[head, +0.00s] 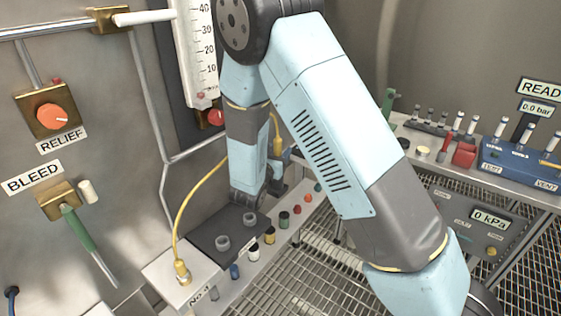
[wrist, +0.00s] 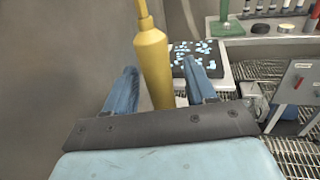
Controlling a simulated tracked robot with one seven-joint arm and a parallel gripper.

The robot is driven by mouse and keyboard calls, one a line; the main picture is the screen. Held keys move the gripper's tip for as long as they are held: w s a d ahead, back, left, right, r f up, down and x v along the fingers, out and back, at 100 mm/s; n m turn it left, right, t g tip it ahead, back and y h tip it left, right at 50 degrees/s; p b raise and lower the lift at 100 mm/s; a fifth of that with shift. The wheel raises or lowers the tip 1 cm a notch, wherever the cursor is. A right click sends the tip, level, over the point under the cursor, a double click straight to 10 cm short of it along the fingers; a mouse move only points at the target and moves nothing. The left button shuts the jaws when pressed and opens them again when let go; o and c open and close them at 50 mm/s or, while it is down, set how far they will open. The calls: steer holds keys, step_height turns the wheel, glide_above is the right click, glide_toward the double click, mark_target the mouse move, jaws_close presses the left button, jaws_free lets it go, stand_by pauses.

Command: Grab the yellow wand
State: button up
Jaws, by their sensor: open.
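The yellow wand (wrist: 153,62) stands upright in the wrist view, with a narrower neck at its top. My gripper (wrist: 160,66) is open, with one blue finger on each side of the wand. The wand lies nearer the left finger; I cannot tell whether it touches. Its lower end is hidden behind the dark gripper bar. In the head view the wand (head: 277,144) shows small beside my gripper (head: 284,158), partly hidden by my arm. A yellow cable (head: 190,205) arcs up toward it from a brass fitting.
A steel wall with a relief knob (head: 53,117) and a green-handled bleed lever (head: 78,230) is at left. A dark plate with grey rings (head: 223,243) and several coloured caps lie below my arm. A blue valve block (head: 520,160) stands on the right shelf (head: 435,160).

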jaws_close()
stand_by(0.5)
